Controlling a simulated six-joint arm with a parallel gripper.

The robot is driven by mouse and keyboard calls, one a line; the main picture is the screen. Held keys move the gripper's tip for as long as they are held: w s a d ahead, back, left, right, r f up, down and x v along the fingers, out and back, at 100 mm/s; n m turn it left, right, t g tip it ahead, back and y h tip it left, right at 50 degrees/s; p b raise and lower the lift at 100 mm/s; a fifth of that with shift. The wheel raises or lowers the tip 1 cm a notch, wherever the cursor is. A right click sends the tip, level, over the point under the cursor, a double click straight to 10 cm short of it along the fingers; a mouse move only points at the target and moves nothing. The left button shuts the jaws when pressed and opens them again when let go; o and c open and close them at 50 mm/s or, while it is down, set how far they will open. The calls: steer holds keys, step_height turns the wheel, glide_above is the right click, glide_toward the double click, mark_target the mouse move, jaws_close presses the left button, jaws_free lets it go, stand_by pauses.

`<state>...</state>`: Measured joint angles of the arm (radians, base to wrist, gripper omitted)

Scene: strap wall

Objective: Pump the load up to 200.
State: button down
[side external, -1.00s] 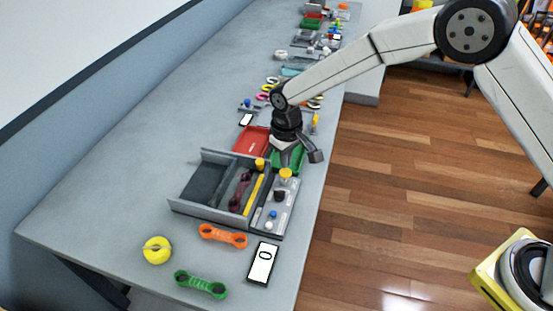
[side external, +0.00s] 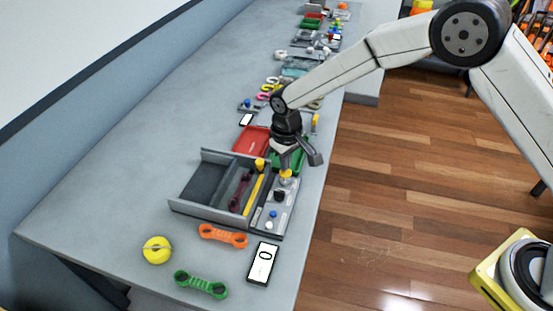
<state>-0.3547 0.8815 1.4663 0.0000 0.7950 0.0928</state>
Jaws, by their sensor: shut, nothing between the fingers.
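A grey tray-like unit (side external: 186,209) stands on the table, with a control strip (side external: 281,222) along its right side. Nearer on the strip are a black knob (side external: 280,196), a blue button (side external: 273,214) and a white button (side external: 269,224). A display (side external: 263,264) lies in front and reads 0.
An orange strap (side external: 222,235), a green strap (side external: 201,284) and a yellow ring (side external: 157,250) lie in front of the unit. A red tray (side external: 252,141) and a green tray (side external: 303,156) stand behind it. The table's left side is clear.

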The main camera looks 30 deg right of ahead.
steer(key=shift+f, duration=0.25)
steer(key=shift+f, duration=0.95)
steer(key=shift+r, duration=1.1)
steer(key=shift+f, duration=0.2)
stand_by(0.8)
steer(key=shift+f, duration=1.05)
steer(key=shift+r, duration=1.25)
steer(key=shift+f, duration=0.25)
stand_by(0.3)
